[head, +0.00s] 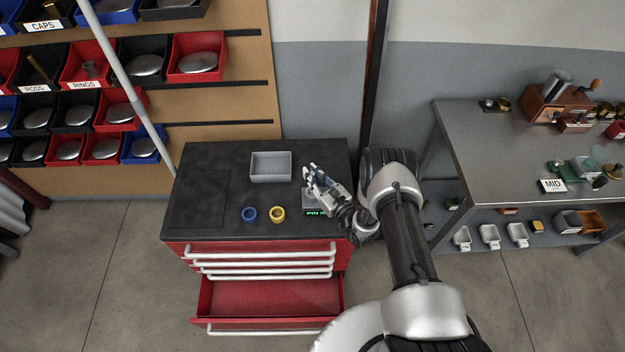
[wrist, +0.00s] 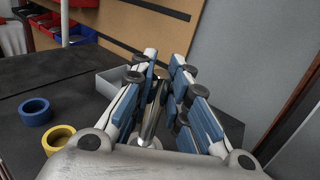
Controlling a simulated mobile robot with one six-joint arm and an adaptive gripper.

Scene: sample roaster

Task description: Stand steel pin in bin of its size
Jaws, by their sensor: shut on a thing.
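My gripper (head: 310,172) is over the right part of the black top of the red tool cabinet. In the wrist view my gripper (wrist: 163,75) is shut on a shiny steel pin (wrist: 151,118), which stands roughly upright between the blue-padded fingers. The pin's lower end is partly hidden, and I cannot tell whether it touches what is below. The bins hang on the wall rack at the upper left, among them a rods bin (head: 37,80), a rings bin (head: 88,70) and a caps bin (head: 45,14). I cannot read any sizes on them.
A grey tray (head: 271,167) sits left of my gripper. A blue ring (head: 249,214) and a yellow ring (head: 278,213) lie in front of it. A small device with a green display (head: 315,212) is below my gripper. A drawer (head: 270,297) stands open. A grey workbench (head: 500,150) is at right.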

